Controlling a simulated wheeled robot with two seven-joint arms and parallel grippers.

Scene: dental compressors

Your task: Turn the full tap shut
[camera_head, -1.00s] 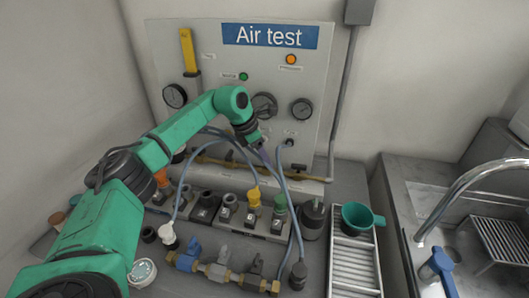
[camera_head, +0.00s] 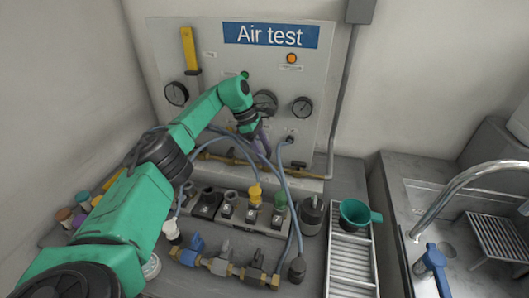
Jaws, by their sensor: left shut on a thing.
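A brass pipe (camera_head: 222,158) with taps runs along the foot of the Air test panel (camera_head: 222,93). A dark tap handle (camera_head: 299,164) shows on the pipe's right part. My left gripper (camera_head: 264,150) reaches down in front of the panel, left of that handle and close to the pipe. It is shut on what appears to be the full tap, mostly hidden behind the fingers and hoses. The small labels are too blurred to read. My right gripper is not in view.
Grey hoses (camera_head: 285,180) loop close around my left gripper. Below stand a socket block (camera_head: 228,211) and a brass manifold with blue and grey taps (camera_head: 221,266). A green cup (camera_head: 355,215) sits on a white rack (camera_head: 349,270); a sink tap (camera_head: 448,195) is at right.

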